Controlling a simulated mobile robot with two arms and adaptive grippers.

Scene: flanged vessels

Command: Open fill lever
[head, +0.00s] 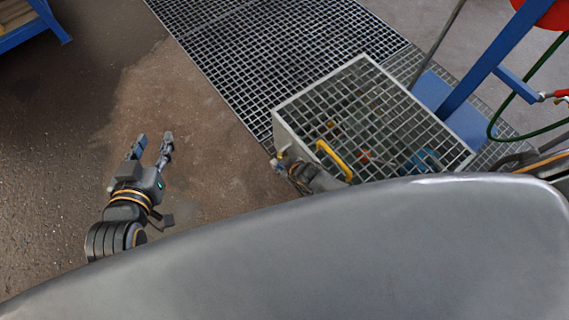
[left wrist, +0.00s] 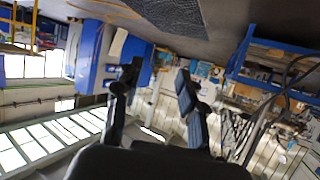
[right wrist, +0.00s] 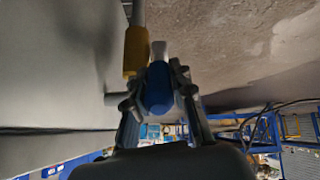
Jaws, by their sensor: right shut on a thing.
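My right gripper (head: 283,165) is low beside the near left corner of the grating-topped box in the head view, partly hidden by the large grey vessel (head: 330,250). In the right wrist view its fingers (right wrist: 158,95) are closed around a blue lever grip (right wrist: 157,85). The grip's light end points up in that picture, beside a grey wall. Whether this is the fill lever's grip cannot be told from any label. My left gripper (head: 152,145) is open and empty over bare floor, left of the box. Its two spread fingers (left wrist: 155,90) also show in the left wrist view.
A yellow sleeve (right wrist: 136,50) on a grey rod is close to the blue grip. A curved yellow bar (head: 334,160) crosses the box (head: 288,133) near my right gripper. Blue posts (head: 490,62) and a green hose (head: 497,112) stand right.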

